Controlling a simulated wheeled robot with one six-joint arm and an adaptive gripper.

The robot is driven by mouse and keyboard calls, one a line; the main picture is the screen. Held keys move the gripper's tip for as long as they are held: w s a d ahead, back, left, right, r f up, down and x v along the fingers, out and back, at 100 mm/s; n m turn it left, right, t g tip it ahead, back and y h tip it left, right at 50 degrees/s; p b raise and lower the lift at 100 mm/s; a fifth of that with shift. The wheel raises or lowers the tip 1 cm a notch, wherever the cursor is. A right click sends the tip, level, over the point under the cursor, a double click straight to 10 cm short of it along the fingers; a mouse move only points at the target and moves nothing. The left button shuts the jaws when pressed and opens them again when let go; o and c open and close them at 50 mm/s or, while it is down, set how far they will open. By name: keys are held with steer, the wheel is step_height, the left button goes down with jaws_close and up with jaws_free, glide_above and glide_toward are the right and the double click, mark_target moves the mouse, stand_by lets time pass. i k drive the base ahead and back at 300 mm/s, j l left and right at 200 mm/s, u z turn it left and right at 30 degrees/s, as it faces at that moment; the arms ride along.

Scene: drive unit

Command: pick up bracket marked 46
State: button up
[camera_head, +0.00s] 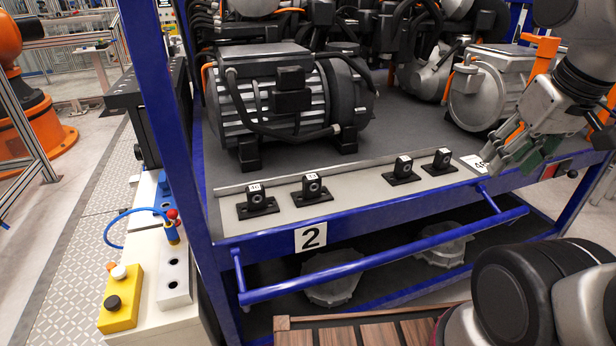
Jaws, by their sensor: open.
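Small black brackets with white number tags stand in a row on the light front strip of the blue rack's shelf. The leftmost bracket (257,202) has a tag that seems to read 46, though the print is very small. A second bracket (312,190) is just right of it, and two more, a third bracket (403,171) and a fourth bracket (440,162), stand farther right; their tags are hard to read. My gripper (512,160) is open and empty at the right end of the shelf, well to the right of the leftmost bracket.
A large motor (290,100) stands behind the brackets, with more drive units at the back. A blue rail (390,262) runs along the rack's front, and a blue post (165,110) rises at its left. A control panel (150,285) stands left of the rack.

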mark_target(256, 206)
steer(key=j+u, duration=0.15)
steer(key=j, duration=0.3)
steer(key=i+j+u, duration=0.2)
steer(key=j, duration=0.2)
steer(key=j+u, duration=0.15)
steer(key=j, duration=0.25)
